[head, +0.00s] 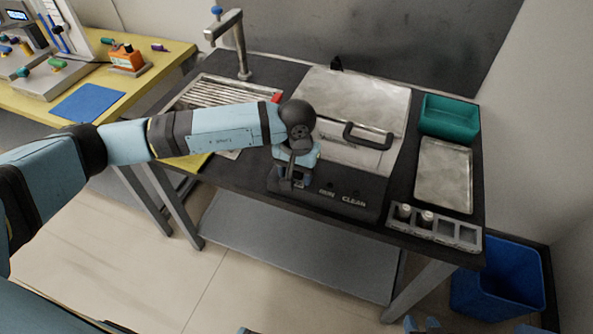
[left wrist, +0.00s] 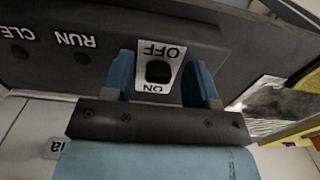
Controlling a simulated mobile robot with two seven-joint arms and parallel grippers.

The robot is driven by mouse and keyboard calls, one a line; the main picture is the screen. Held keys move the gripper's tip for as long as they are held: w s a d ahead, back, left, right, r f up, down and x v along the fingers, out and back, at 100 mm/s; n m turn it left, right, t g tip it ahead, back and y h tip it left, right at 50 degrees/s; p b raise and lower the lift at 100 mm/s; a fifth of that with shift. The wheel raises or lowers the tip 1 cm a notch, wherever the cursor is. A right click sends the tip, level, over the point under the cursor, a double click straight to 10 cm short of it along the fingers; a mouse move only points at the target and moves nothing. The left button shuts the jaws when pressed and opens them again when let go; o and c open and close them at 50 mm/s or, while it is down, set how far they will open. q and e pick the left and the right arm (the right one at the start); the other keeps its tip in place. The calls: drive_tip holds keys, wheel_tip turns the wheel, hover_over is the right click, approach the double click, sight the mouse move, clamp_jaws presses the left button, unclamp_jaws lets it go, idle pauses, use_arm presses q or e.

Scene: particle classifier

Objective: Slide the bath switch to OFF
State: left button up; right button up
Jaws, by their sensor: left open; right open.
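The bath switch (left wrist: 158,71) is a dark slider on a white plate marked OFF and ON, on the front of the black bath unit (head: 340,196). In the left wrist view the lettering is upside down, and the dark part lies closer to ON. My left gripper (head: 290,182) is at the left end of the unit's front and hides the switch in the head view. Its blue fingers (left wrist: 163,80) are open, one on each side of the plate; I cannot tell whether they touch anything. Small parts of my right gripper (head: 425,325) show at the bottom edge.
RUN and CLEAN labels (head: 342,196) sit right of the switch. The bath has a metal lid with a dark handle (head: 368,136). A teal bin (head: 450,117), metal tray (head: 443,176) and vial rack (head: 455,231) stand at right. A blue bin (head: 497,285) is on the floor.

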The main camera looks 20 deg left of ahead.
use_arm(q)
wheel_tip(320, 180, up, 14)
idle(0.4)
drive_tip(key=shift+f, duration=0.15)
